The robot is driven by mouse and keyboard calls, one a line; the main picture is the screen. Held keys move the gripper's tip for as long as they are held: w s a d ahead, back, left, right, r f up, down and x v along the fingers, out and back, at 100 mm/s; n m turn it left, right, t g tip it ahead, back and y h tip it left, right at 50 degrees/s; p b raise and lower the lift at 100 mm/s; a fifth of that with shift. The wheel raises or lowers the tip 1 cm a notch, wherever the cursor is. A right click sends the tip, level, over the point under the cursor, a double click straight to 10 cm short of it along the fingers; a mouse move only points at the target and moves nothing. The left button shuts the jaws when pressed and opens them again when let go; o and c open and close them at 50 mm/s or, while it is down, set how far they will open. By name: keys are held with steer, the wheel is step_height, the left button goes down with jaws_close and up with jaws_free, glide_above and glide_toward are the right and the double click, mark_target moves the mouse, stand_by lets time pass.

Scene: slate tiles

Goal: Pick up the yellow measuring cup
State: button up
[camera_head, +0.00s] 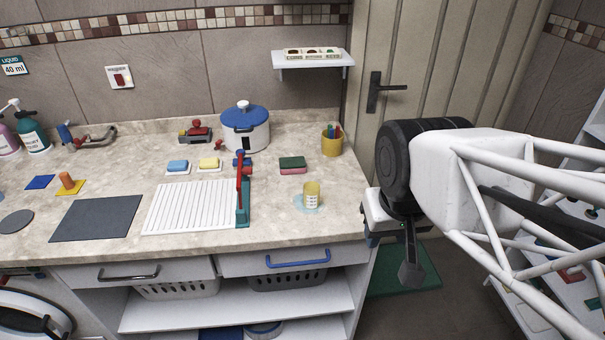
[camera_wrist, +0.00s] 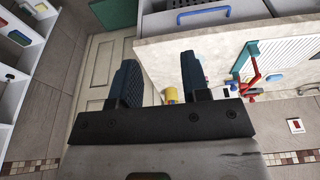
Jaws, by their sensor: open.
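The yellow measuring cup (camera_head: 312,194) stands upright near the right front of the counter. It is a small yellow cup with a white marked label, on a pale blue round patch. My gripper (camera_head: 390,254) is to its right, beyond the counter's right edge, apart from it. In the wrist view my gripper (camera_wrist: 158,60) has its two fingers wide apart, with nothing held between them. A yellow thing (camera_wrist: 171,95) shows low between the fingers there, partly hidden; I cannot tell whether it is the measuring cup or the pen holder.
A yellow pen holder (camera_head: 332,143) and a green-topped sponge (camera_head: 292,165) stand behind the cup. A white drying rack (camera_head: 190,208) with a red and green upright thing (camera_head: 243,190) lies left. A blue-lidded pot (camera_head: 245,130) is farther back. Counter around the cup is clear.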

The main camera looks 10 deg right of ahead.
stand_by(0.4)
steer(key=o, duration=0.7)
steer(key=shift+w, duration=0.1)
steer(key=m+g+y, duration=0.1)
steer(key=m+y, duration=1.3)
steer(key=m, duration=0.5)
glide_toward(311, 196)
steer(key=w+f, duration=0.1)
steer(key=a+f, duration=0.1)
steer(key=w+f, duration=0.1)
steer(key=shift+w+a, duration=0.25)
steer(key=shift+w, duration=0.1)
